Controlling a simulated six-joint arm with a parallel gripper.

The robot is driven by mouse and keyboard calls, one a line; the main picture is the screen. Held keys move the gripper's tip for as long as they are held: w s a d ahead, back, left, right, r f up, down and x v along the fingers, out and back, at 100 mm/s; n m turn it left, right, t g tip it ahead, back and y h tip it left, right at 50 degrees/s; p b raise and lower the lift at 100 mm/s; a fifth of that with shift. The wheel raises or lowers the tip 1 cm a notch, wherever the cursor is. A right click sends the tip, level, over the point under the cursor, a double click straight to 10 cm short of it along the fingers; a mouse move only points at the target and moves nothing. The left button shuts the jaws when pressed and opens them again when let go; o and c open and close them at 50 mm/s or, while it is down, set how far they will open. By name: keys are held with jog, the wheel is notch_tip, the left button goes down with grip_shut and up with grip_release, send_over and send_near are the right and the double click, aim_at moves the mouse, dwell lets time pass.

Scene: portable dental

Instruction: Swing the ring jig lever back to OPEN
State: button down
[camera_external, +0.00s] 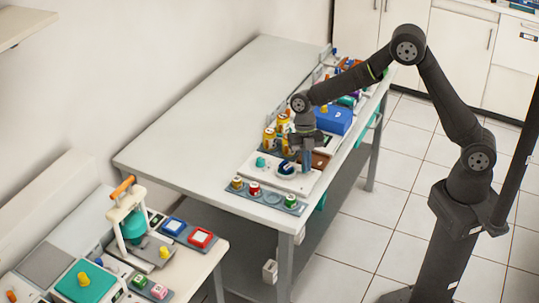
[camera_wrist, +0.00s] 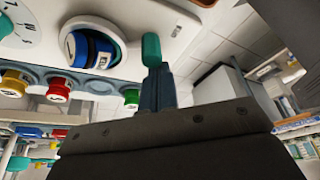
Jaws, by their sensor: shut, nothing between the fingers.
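The ring jig is a white ring on a white panel (camera_external: 270,176) with a blue cylinder seated in it. In the wrist view the white ring (camera_wrist: 113,30) surrounds the blue cylinder (camera_wrist: 90,48). A rounded teal lever handle (camera_wrist: 151,50) stands beside the ring. My gripper (camera_wrist: 158,70) is shut and empty, its fingertips right at the handle; I cannot tell whether they touch. In the external view my gripper (camera_external: 304,168) is low over the panel at the ring's right side and hides the lever. No OPEN mark is readable.
A tray (camera_external: 272,197) in front holds yellow, red and green capped jars, with one empty slot. A dial with a teal knob (camera_external: 260,162) is left of the ring. Yellow-topped items (camera_external: 270,138) and a blue box (camera_external: 334,119) stand behind. The table's left part is clear.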

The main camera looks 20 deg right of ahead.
jog(key=shift+w+d, duration=0.15)
jog(key=shift+w, duration=0.2)
jog(key=s, duration=0.4)
jog(key=shift+s+d+r, duration=0.15)
jog(key=shift+s+d, duration=0.05)
jog(key=v, duration=0.9)
jog(key=shift+w+a+r, duration=0.3)
jog(key=shift+w, duration=0.05)
